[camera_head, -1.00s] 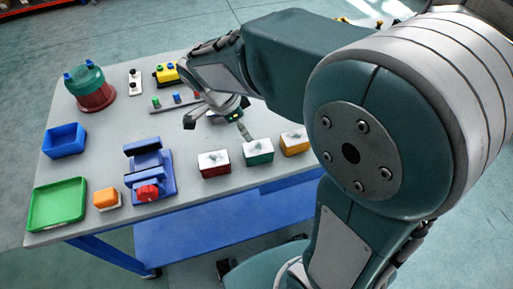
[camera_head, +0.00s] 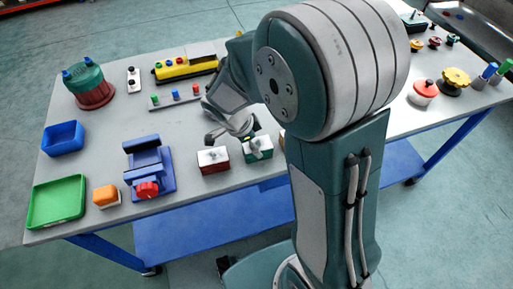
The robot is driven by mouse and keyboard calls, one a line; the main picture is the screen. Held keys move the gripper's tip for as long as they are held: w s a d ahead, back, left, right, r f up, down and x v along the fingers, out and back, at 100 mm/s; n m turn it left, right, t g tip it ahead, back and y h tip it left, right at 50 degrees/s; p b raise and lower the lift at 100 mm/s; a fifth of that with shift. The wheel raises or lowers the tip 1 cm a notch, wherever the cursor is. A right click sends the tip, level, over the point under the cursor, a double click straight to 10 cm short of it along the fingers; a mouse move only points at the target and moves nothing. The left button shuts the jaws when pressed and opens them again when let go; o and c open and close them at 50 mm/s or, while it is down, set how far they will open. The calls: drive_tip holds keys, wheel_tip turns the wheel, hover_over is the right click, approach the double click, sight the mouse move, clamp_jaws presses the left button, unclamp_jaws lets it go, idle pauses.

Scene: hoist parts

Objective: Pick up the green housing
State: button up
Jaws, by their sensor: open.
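The green housing (camera_head: 263,155), a small green box with a white top, stands on the table near its front edge, just right of a similar red box. My gripper (camera_head: 235,140) is open above and behind these boxes, its fingers pointing down. One finger is at the top of the green housing and the other is over the back of the red box. I cannot tell whether the finger touches the housing. Nothing shows between the fingers.
The red box (camera_head: 213,167) stands close on the left. A blue vise-like part (camera_head: 150,165), an orange block (camera_head: 107,195), a green tray (camera_head: 57,203) and a blue bin (camera_head: 63,139) are further left. My arm hides much of the table to the right.

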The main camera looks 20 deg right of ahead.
drive_tip(key=shift+d+f, duration=0.15)
drive_tip(key=shift+f, duration=0.05)
drive_tip(key=c, duration=1.3)
drive_tip(key=shift+o, duration=0.2)
drive_tip(key=shift+r, duration=0.1)
